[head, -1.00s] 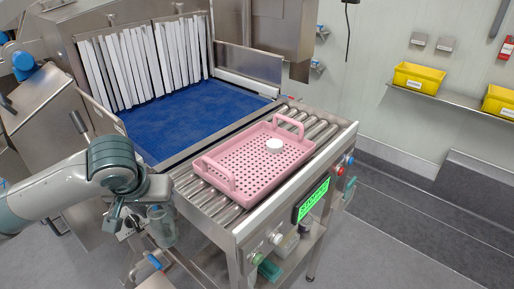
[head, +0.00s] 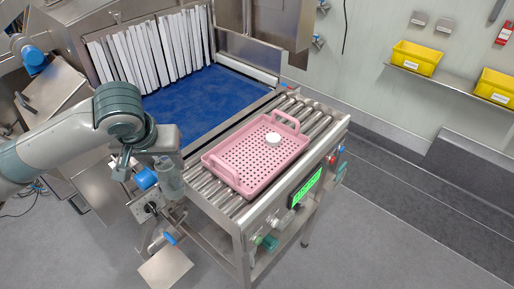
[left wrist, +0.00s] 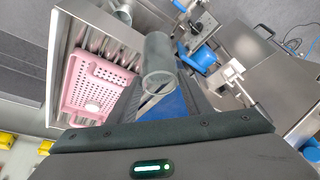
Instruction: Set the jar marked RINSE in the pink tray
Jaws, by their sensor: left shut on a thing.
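The pink tray (head: 238,181) rests on the roller conveyor, with perforated floor and two raised end handles; it also shows in the left wrist view (left wrist: 75,84). A round white item (head: 273,138) lies inside it near the far right end, and shows in the wrist view too (left wrist: 92,107). My left gripper (head: 164,164) is left of the tray, shut on a clear grey cylindrical jar (head: 170,181). The jar stands out from the gripper in the wrist view (left wrist: 158,58). No marking is readable on it. My right gripper is out of view.
The rollers (head: 314,118) are bare beyond the tray. A blue belt (head: 205,108) and white strip curtain (head: 150,55) lie behind. A steel frame with blue-handled parts (head: 148,208) stands below the left gripper. Yellow bins (head: 417,58) sit on a wall shelf.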

